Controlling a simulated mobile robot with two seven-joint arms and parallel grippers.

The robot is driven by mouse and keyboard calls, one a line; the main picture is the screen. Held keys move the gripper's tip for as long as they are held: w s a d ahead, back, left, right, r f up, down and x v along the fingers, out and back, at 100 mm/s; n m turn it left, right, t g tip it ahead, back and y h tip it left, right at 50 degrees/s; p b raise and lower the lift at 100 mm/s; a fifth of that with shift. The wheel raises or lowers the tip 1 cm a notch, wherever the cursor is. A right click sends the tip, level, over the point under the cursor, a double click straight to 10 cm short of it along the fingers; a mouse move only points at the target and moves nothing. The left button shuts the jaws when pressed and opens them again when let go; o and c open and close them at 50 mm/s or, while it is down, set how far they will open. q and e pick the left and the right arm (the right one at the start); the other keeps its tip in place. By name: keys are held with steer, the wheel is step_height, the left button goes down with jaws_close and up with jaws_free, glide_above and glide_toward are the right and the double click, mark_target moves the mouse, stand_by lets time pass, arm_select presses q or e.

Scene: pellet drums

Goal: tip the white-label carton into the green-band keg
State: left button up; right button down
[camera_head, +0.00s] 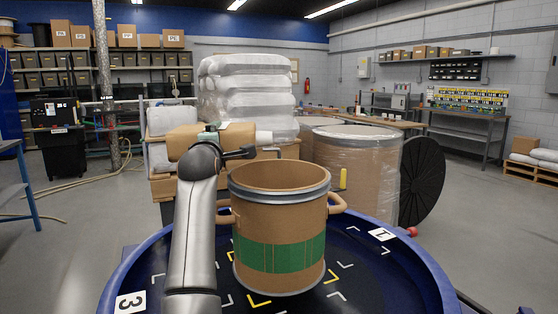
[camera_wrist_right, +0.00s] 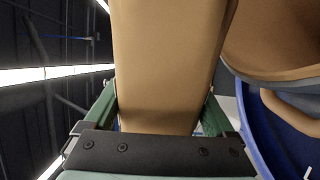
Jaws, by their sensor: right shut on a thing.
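The green-band keg (camera_head: 280,220) is a tan drum with a grey rim, side handles and a wide green band. It stands upright on a round blue tray (camera_head: 132,278). A tan carton (camera_head: 190,138) is held lying over, behind and left of the keg's rim, with a white end piece (camera_head: 263,136) pointing right. I cannot make out its label. My right gripper (camera_head: 211,128) is shut on the carton, which also fills the right wrist view (camera_wrist_right: 165,60) between the green fingers. The keg shows at that view's right edge (camera_wrist_right: 280,40). My left gripper is out of view.
White corner marks and number cards (camera_head: 382,234) lie on the tray. Behind stand a large wrapped drum (camera_head: 355,165), a stack of white sacks (camera_head: 248,90) and a black reel (camera_head: 424,182). Tray surface right of the keg is clear.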

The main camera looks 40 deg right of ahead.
steer(key=shift+s+d+r+m+p, duration=0.15)
steer(key=shift+r+m+p, duration=0.5)
steer(key=shift+r+m, duration=0.65)
stand_by(1.0)
